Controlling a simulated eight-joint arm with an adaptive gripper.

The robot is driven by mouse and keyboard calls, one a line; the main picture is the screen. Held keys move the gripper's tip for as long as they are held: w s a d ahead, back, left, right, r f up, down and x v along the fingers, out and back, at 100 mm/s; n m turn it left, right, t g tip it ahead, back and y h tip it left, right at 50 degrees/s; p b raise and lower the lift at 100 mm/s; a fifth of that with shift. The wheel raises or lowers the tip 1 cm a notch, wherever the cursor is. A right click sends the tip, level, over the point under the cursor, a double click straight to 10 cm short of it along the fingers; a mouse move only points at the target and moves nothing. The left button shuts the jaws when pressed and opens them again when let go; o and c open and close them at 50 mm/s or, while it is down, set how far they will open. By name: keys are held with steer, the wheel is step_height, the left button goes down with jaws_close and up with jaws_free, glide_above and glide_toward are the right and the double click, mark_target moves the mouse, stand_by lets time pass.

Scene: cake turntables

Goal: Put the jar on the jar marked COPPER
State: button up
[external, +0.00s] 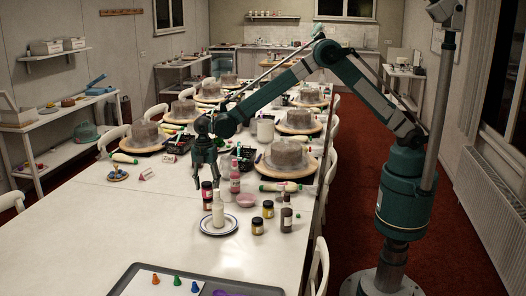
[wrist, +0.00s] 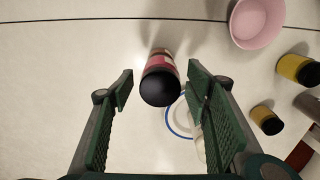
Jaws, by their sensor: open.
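A dark-lidded jar with a red-pink label (external: 207,195) stands on the white table. In the wrist view the same jar (wrist: 161,88) shows its black lid between my fingers, with the pinkish label beyond it. My gripper (external: 207,174) is open and pointing down just above this jar; in the wrist view its green fingers (wrist: 160,79) are spread to either side with gaps. Two dark-lidded jars with yellow labels stand to the right: one farther back (external: 268,210), one nearer (external: 257,227). They also show at right in the wrist view (wrist: 298,69). No label reading COPPER is legible.
A pink bowl (external: 246,200), a pink bottle (external: 235,180) and a dark bottle (external: 286,216) stand near. A grey tray (external: 262,291) lies at the front.

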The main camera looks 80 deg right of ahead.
mark_target(207, 183)
step_height(207, 183, up, 9)
steer(key=shift+r+p, duration=0.2)
steer(key=shift+p, duration=0.1)
stand_by(0.7)
steer(key=shift+r, duration=0.1)
